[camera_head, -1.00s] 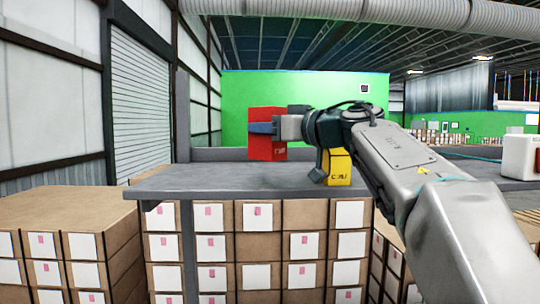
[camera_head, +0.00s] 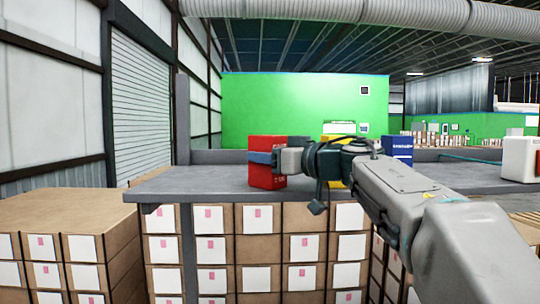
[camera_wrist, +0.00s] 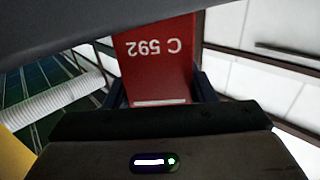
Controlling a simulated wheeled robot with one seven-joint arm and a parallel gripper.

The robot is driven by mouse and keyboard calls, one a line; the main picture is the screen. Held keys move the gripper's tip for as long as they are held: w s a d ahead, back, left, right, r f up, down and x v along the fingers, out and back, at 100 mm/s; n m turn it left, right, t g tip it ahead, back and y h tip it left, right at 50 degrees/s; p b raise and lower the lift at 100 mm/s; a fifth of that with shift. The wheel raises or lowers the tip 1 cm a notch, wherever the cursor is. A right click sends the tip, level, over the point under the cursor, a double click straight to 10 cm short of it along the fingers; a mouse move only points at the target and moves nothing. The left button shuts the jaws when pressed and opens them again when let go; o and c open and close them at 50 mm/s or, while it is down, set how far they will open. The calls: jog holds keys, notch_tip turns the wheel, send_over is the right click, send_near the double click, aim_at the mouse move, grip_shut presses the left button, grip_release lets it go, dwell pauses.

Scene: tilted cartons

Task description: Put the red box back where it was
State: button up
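The red box (camera_head: 267,179) is upright at the left part of the grey shelf. Its lower end appears at the shelf surface; I cannot tell if it touches. My gripper (camera_head: 266,158) reaches in from the right, with a blue finger across the front of the box. In the wrist view the red box (camera_wrist: 160,60), marked "C 592", sits between the two fingers, and my gripper is shut on it. The far finger is mostly hidden in the head view.
The grey shelf (camera_head: 200,182) has free room left of the red box. A yellow box (camera_head: 336,176) stands close to the right, partly behind my arm. A blue box (camera_head: 398,150) and a white container (camera_head: 520,158) stand farther right. Stacked cartons (camera_head: 210,245) lie below.

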jog(key=shift+o, duration=1.2)
jog(key=shift+r, duration=0.15)
jog(key=b+v, duration=0.2)
jog(key=v, duration=1)
jog(key=shift+b, duration=0.4)
jog(key=shift+d, duration=0.1)
